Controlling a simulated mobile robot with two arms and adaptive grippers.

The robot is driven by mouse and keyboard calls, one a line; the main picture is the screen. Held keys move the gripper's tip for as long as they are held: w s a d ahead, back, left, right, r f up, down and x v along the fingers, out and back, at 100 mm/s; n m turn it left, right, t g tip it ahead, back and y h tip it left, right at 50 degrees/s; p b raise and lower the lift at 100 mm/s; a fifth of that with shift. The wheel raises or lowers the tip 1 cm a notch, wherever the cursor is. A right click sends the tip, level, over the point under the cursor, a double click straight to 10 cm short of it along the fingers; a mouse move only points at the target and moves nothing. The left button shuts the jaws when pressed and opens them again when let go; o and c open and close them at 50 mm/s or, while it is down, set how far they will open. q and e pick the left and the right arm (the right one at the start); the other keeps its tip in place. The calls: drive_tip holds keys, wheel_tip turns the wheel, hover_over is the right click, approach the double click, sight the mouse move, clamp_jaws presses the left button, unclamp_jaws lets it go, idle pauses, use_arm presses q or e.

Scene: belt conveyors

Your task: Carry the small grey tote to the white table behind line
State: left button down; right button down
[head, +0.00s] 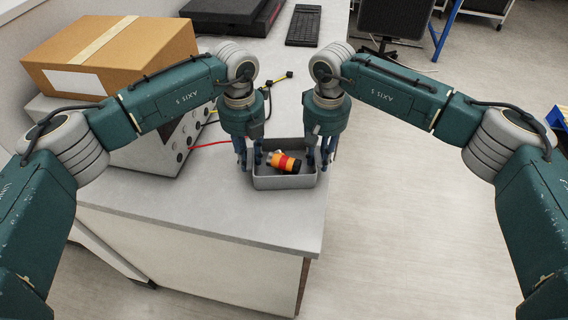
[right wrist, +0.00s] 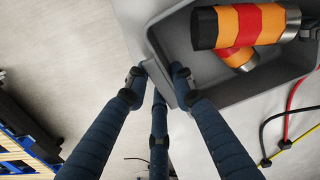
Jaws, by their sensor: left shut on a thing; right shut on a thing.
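The small grey tote (head: 285,183) is at the right part of the white table (head: 225,215), near its front corner. Orange, red and black cylindrical items (head: 288,162) lie inside it. My left gripper (head: 247,163) is shut on the tote's left wall. My right gripper (head: 319,165) is shut on its right wall. In the right wrist view, my right fingers (right wrist: 163,80) pinch the wall of the tote (right wrist: 235,92), with the striped items (right wrist: 240,28) inside. I cannot tell whether the tote touches the tabletop or hangs just above it.
A cardboard box (head: 115,55) sits on a grey perforated case (head: 165,145) at the left of the table. Red, yellow and black cables (head: 210,144) run beside the tote. A keyboard (head: 303,25) lies at the back. Open floor (head: 400,200) is to the right.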

use_arm(q)
drive_tip(key=shift+r, duration=0.1)
use_arm(e)
drive_tip(key=shift+r, duration=0.1)
